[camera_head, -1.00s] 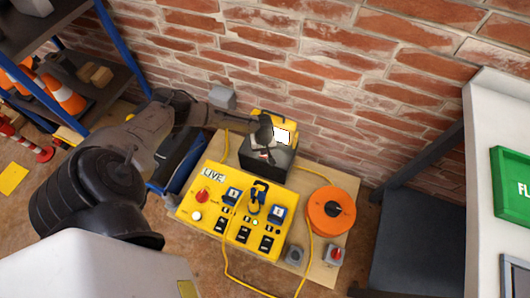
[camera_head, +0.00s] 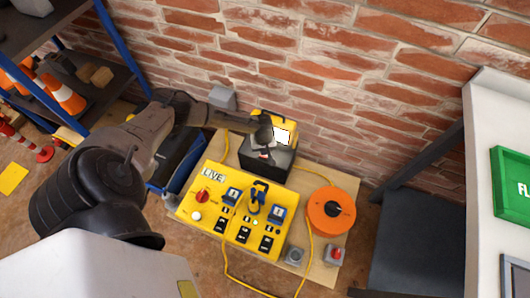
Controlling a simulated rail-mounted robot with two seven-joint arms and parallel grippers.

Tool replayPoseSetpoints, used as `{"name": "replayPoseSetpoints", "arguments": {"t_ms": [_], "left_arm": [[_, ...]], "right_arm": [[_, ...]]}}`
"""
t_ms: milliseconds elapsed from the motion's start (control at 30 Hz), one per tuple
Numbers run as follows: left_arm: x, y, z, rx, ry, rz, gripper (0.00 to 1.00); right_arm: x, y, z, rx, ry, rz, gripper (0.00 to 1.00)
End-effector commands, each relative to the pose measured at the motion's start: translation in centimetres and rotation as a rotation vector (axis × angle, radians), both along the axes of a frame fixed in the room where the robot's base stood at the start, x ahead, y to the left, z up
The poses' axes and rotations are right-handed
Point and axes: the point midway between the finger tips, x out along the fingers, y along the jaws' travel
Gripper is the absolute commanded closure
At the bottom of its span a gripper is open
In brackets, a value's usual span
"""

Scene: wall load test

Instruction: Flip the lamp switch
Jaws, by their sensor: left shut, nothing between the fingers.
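The yellow work lamp (camera_head: 289,124) stands at the back of the table against the brick wall, with a bright white panel on its front. A dark box-shaped part (camera_head: 270,170) sits just below and in front of it. My left gripper (camera_head: 264,148) is shut and empty, in front of the lamp's left side and over the dark part. I cannot tell whether it touches either one. No lamp switch can be made out; the gripper covers part of this area. My right gripper is not in view.
A yellow control panel marked LIVE (camera_head: 205,212), with a red knob and blue sockets, lies in front. An orange cable reel (camera_head: 320,222) is to the right. A yellow cable runs across the wooden table (camera_head: 346,190). A grey box (camera_head: 222,97) is on the wall.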

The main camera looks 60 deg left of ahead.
Motion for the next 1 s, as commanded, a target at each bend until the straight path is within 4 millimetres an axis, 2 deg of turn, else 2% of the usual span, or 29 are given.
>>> {"name": "replayPoseSetpoints", "arguments": {"t_ms": [1000], "left_arm": [[0.01, -0.01, -0.63, 0.0, 0.0, 0.0, 1.0]], "right_arm": [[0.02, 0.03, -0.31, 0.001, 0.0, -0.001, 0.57]]}}
